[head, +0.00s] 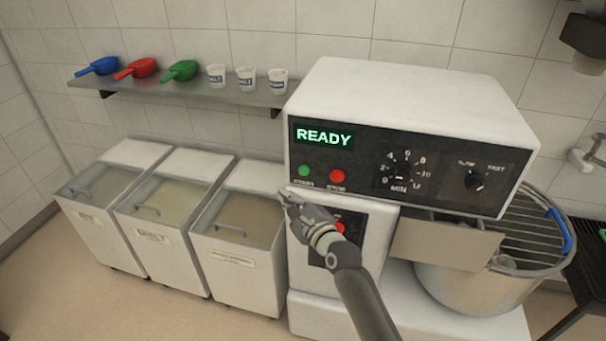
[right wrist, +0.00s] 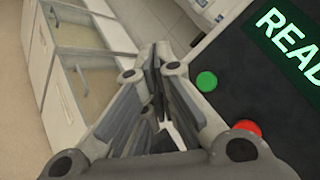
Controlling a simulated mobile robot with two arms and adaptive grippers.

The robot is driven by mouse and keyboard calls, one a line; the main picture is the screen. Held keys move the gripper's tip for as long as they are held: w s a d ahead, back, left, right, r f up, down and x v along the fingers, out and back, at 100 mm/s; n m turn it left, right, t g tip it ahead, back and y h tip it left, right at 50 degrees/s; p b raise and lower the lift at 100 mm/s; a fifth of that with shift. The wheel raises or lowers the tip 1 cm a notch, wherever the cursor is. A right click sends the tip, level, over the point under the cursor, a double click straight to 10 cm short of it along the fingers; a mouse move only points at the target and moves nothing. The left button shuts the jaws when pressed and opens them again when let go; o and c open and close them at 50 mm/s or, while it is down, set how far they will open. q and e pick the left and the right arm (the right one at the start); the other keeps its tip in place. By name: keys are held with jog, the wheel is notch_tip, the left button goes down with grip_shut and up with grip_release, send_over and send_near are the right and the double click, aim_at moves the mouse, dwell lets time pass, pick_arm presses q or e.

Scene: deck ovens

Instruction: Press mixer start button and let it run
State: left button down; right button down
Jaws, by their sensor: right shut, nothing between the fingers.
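The white mixer (head: 400,85) stands at the centre right, with a lit display (head: 323,136) reading READY. Below the display are a green button (head: 303,171) and a red button (head: 337,176) side by side. In the right wrist view the green button (right wrist: 206,81) is just right of the fingertips, and the red button (right wrist: 247,127) is lower right, partly behind a finger. My right gripper (head: 284,197) is shut and empty, a little below and left of the green button. It looks apart from the button. My left gripper is not in view.
A timer dial (head: 402,174) and a speed knob (head: 475,181) are on the same panel. Another red button (head: 340,228) is on the lower panel, partly behind my gripper. A steel bowl (head: 470,290) with a wire guard (head: 530,232) is at right. Lidded bins (head: 240,268) stand left, below a shelf (head: 190,89).

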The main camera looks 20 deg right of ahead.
aim_at(304, 171)
jog(key=w+d+b, duration=0.4)
jog(key=w, duration=0.2)
jog(key=shift+w+d, duration=0.15)
dwell(1.4)
jog(key=shift+w+d, duration=0.25)
jog(key=shift+w, duration=0.1)
jog(key=shift+w+d, duration=0.25)
jog(key=shift+w, duration=0.1)
dwell(0.7)
dwell(0.4)
jog(key=shift+s+a+p, duration=0.5)
jog(key=shift+s+p, duration=0.15)
jog(key=shift+s, duration=0.1)
